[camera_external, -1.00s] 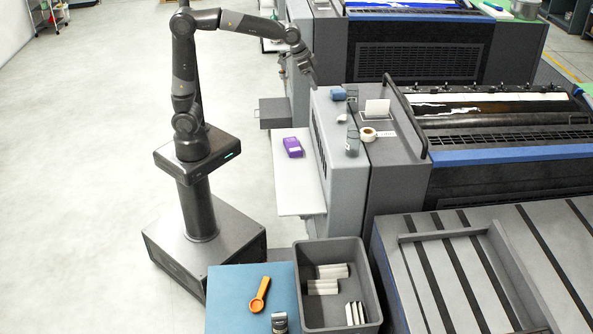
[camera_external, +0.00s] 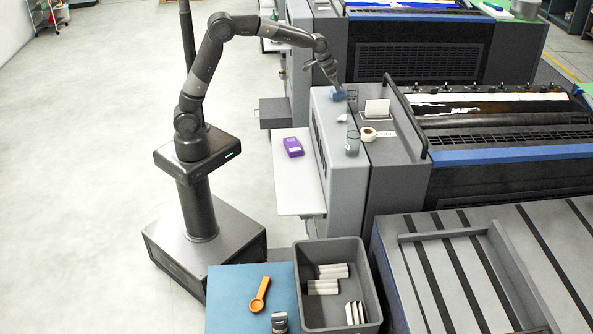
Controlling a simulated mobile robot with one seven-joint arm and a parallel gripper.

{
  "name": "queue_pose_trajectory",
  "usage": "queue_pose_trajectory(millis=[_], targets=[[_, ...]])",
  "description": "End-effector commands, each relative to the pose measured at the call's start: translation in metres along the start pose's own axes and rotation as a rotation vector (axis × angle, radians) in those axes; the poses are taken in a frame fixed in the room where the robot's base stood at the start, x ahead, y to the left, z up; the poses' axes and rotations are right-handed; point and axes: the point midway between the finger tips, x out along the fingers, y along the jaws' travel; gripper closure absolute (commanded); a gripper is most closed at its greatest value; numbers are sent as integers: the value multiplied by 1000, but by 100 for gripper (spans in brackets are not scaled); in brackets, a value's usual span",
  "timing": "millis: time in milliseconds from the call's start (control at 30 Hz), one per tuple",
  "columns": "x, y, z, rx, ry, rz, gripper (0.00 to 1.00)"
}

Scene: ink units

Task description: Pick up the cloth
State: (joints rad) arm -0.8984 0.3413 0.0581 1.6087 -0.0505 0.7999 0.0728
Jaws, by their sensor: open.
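The cloth (camera_external: 338,97) appears as a small blue bundle on the far end of the grey machine top, near its left edge. My gripper (camera_external: 336,86) is open and points down right over the cloth. Its fingers overlap the cloth's upper part in this view. I cannot tell whether they touch it.
A clear jar (camera_external: 352,93) stands close to the right of the cloth. A white item (camera_external: 342,118), a tape roll (camera_external: 368,134) and another jar (camera_external: 352,144) are nearer. A dark rail (camera_external: 406,122) edges the top's right side. A purple box (camera_external: 293,147) lies on the lower shelf.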

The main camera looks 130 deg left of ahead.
Motion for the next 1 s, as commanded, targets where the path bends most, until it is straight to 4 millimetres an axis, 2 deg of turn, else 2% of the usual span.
queue_pose_trajectory(millis=[300, 567, 1000], targets=[[44, 5, 0, -1, -3, 1, 29], [48, 5, -1, 0, 0, 0, 29], [48, 5, -1, 0, 0, 0, 64]])
